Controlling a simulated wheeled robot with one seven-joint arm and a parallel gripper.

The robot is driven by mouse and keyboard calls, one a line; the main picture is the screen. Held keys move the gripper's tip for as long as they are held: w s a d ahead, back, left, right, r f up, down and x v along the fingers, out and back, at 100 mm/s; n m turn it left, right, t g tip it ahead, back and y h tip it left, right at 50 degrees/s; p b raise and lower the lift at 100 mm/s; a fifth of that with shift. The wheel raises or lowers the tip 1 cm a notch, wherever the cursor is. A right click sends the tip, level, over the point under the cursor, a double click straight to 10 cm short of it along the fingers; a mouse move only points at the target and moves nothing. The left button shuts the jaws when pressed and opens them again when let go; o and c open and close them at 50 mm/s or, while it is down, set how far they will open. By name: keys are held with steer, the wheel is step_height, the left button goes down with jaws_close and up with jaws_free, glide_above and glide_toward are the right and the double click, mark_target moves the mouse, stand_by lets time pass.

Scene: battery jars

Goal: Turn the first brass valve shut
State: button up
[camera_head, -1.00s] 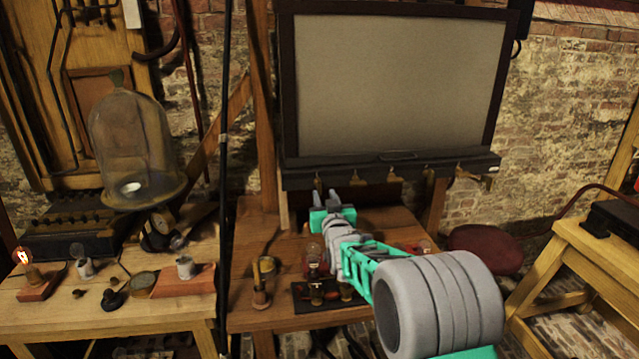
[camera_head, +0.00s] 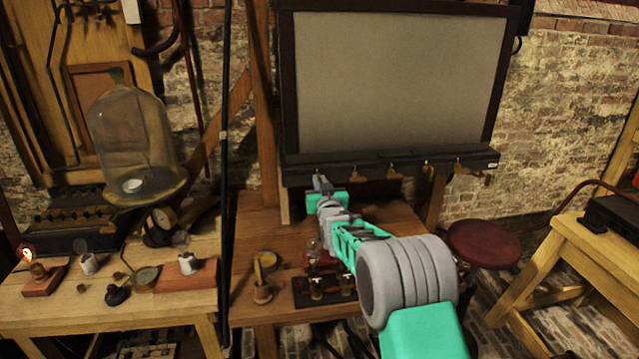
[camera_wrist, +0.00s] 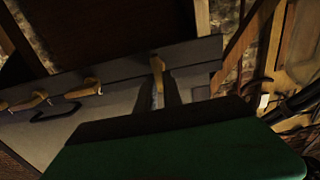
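Several brass valves sit in a row along the dark ledge under the large grey board. The leftmost brass valve is at my fingertips in the head view, largely hidden there by my gripper (camera_head: 321,184). In the wrist view that valve (camera_wrist: 157,65) stands between the tips of my two fingers (camera_wrist: 158,88), which look open around it; contact is not visible. Other valves (camera_head: 362,172) continue along the ledge to the right in the head view. In the wrist view they appear to the left, the nearest being a brass valve (camera_wrist: 84,88).
The grey board (camera_head: 395,85) rises above the dark ledge (camera_head: 400,160). Below my arm is a wooden table (camera_head: 245,225) with small apparatus. A glass bell jar (camera_head: 138,140) stands left, beyond a dark vertical pole (camera_head: 224,180). A red stool (camera_head: 484,243) is at right.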

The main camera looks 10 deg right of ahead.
jaws_close()
steer(key=shift+f+m+b, duration=0.15)
steer(key=shift+m+b, duration=0.15)
steer(key=shift+b, duration=0.45)
steer(key=shift+d+f+m+b, duration=0.15)
steer(key=shift+d+m+b, duration=0.05)
steer(key=shift+m+b, duration=2.9)
steer(key=shift+d+f+m+b, duration=0.15)
steer(key=shift+d+m+b, duration=0.1)
steer(key=shift+m+b, duration=2.85)
steer(key=shift+d+f+m+b, duration=0.2)
steer(key=shift+m+b, duration=2.2)
steer(key=shift+b, duration=1.3)
steer(key=shift+r, duration=0.1)
steer(key=o, duration=0.5)
jaws_free()
